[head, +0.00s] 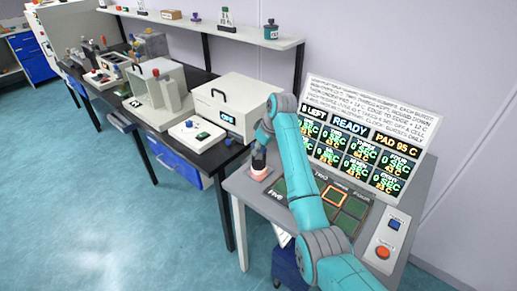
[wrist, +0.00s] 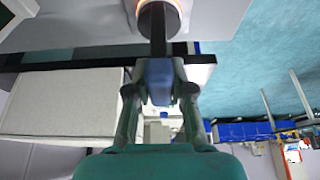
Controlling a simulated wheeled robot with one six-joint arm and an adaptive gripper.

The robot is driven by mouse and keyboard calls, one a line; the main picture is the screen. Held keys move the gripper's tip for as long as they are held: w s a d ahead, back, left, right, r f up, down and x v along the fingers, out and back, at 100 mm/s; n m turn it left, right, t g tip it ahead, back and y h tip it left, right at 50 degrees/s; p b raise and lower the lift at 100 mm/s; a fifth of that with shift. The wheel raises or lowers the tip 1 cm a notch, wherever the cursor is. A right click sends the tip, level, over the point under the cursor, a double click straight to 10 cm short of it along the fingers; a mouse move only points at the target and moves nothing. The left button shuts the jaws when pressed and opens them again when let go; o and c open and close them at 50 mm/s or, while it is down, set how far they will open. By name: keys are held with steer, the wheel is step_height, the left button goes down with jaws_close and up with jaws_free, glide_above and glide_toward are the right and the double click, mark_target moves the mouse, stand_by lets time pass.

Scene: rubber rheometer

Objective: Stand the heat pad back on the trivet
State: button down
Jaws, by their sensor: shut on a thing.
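In the wrist view my gripper (wrist: 160,98) is shut on the blue handle of the heat pad (wrist: 159,76). A dark stem runs from the handle to a pale round piece with an orange-glowing rim at the top edge of the picture. In the head view the dark part of the heat pad (head: 259,161) shows below my gripper. It is at or just above the pale trivet (head: 262,175), which has an orange-pink glow. Whether they touch is unclear.
Right of the trivet are dark green cells (head: 327,199), one outlined orange. A display board (head: 362,137) reads READY and PAD 95 C. A control box (head: 387,240) with a red button is at right. A white cabinet (head: 228,108) stands behind left.

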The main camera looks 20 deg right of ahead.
steer(key=c, duration=0.9)
jaws_free()
steer(key=shift+c, duration=0.2)
steer(key=shift+f, duration=0.15)
steer(key=v, duration=1.2)
